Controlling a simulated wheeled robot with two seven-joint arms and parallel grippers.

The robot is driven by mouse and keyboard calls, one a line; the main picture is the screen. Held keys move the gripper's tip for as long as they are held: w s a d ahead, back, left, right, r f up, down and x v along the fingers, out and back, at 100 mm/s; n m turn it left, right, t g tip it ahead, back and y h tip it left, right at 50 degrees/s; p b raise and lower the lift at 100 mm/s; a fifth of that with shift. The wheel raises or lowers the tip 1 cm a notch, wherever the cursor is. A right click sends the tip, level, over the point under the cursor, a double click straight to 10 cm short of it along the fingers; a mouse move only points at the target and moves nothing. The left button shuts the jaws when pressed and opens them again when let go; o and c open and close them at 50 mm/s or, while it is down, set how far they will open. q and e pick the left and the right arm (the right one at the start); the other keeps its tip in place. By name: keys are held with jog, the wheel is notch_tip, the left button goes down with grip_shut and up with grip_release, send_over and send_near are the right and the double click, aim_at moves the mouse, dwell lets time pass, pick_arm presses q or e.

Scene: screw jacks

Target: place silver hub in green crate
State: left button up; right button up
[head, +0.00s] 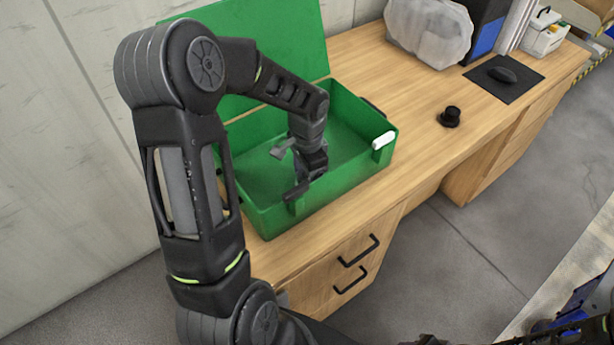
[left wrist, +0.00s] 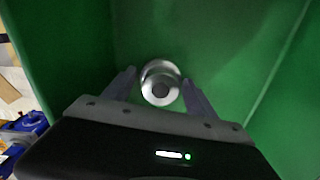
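The green crate (head: 345,180) stands on the wooden desk with its lid (head: 290,40) raised at the back. My left gripper (head: 290,171) reaches down inside the crate, its fingers spread apart. In the left wrist view, the silver hub (left wrist: 160,83) is inside the crate, between the tips of my left gripper (left wrist: 158,86). Narrow gaps show between the fingers and the hub, so the gripper looks open around it. The hub is hidden in the head view. My right gripper does not show clearly; only dark arm parts appear at the lower right edge.
A black stepped part (head: 450,116) stands on the desk right of the crate. Farther back are a wrapped bag (head: 428,32), a mouse (head: 502,75) on a black mat and a white box (head: 543,35). The desktop between crate and mat is mostly clear. Drawer handles (head: 358,250) stick out in front.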

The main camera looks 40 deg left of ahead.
pick_arm(q)
jog(key=shift+o, duration=1)
jog(key=shift+r, duration=0.15)
jog(key=shift+r, duration=0.2)
notch_tip(320, 180, up, 12)
jog(key=shift+f, duration=0.15)
